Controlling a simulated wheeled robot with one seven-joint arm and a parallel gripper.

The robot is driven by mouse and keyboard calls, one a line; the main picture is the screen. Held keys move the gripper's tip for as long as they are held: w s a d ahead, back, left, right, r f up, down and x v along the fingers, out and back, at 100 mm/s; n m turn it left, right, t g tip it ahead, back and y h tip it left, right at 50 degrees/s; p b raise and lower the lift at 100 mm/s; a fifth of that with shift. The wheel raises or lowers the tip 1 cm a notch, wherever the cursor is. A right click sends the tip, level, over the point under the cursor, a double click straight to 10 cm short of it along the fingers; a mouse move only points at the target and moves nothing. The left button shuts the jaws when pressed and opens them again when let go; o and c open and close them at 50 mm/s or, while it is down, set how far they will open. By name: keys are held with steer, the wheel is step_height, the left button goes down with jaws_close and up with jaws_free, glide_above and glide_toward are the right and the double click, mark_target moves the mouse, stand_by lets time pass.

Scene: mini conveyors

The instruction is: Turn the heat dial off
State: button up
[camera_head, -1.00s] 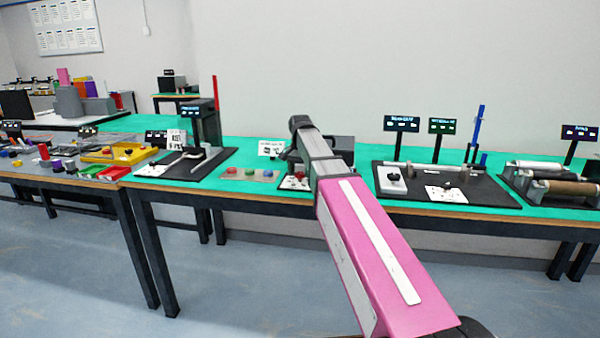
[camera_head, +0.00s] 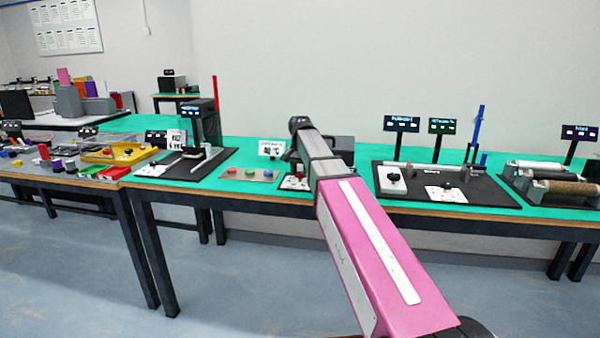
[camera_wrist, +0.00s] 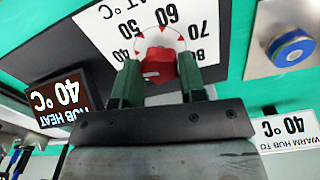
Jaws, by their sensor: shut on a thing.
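The heat dial is a red knob (camera_wrist: 158,66) on a white scale plate (camera_wrist: 105,28) marked with numbers such as 50, 60, 70 and 80, seen upside down in the wrist view. My gripper (camera_wrist: 158,80) has its two dark green fingers on either side of the knob, shut on it. A dark display (camera_wrist: 62,98) beside it reads "HUB HEAT 40 °C". In the head view my arm hides most of the dial, and the white plate (camera_head: 292,183) shows just left of my wrist.
A blue button (camera_wrist: 291,48) on a metal plate sits right of the dial in the wrist view. A white card (camera_wrist: 288,130) reads "WARM HUB TO 40 °C". In the head view, coloured buttons (camera_head: 250,173) lie left of my arm and a black station board (camera_head: 480,190) lies right.

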mark_target(300, 173)
steer(key=n, duration=0.5)
steer(key=shift+n, duration=1.9)
steer(key=o, duration=0.9)
steer(key=shift+o, duration=0.2)
steer(key=shift+r, duration=0.1)
step_height(300, 173, up, 11)
steer(key=shift+f, duration=0.2)
